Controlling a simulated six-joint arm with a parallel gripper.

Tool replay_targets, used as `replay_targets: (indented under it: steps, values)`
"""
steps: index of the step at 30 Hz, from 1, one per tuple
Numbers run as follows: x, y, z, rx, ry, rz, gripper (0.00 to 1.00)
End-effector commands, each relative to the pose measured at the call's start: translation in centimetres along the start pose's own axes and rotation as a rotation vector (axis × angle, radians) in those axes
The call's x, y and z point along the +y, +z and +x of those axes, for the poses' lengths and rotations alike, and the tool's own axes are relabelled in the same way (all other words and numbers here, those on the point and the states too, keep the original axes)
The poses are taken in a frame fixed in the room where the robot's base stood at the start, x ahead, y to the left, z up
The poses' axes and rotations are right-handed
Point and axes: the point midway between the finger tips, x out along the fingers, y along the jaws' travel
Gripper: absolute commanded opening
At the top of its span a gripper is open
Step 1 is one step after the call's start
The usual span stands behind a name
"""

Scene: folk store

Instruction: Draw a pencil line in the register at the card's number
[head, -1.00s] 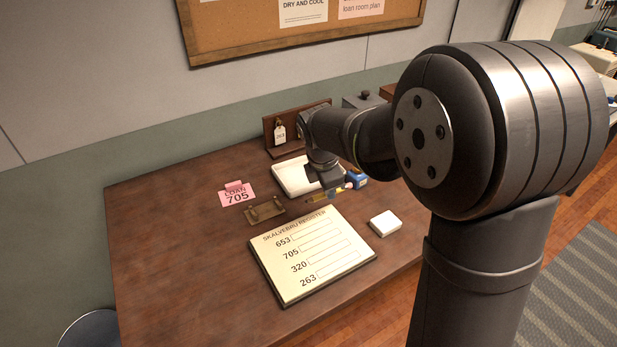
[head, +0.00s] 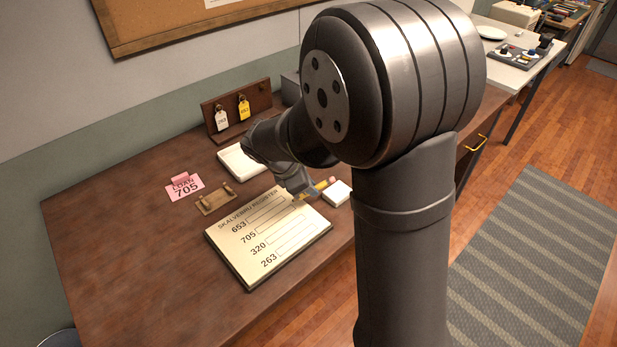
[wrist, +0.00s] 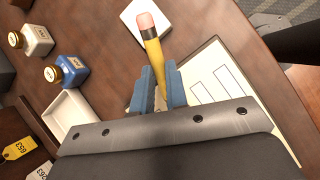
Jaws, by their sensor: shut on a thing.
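The register (head: 262,262) lies on the desk, with rows 653, 705, 320 and 263, each beside an empty-looking box. The pink card (head: 184,188) reads LOAN 705 and stands at the register's upper left. My gripper (head: 302,195) is shut on a yellow pencil (head: 322,186) with a pink eraser end, over the register's upper right edge. In the wrist view the pencil (wrist: 152,50) sits between the blue fingers (wrist: 160,88), eraser end outward. Its writing tip is hidden there, and I cannot tell whether it touches the page.
A wooden pencil rest (head: 215,199) lies between card and register. A white block (head: 337,193) lies right of the register. A white tray (head: 240,160) and a tag rack (head: 236,112) stand behind. Two bottles, one blue (wrist: 72,70), one white (wrist: 38,40), stand near the tray.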

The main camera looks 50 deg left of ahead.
Motion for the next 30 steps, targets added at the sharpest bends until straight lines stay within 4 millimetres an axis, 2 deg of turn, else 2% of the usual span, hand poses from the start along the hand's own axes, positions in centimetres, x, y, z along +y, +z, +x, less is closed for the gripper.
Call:
replay_targets:
  steps: [2,30]
  values:
    - [-0.2,-0.4,0.8,0.000,-0.004,-0.003,0.00]
    - [-4.2,-7.6,-4.0,0.001,0.000,-0.004,0.00]
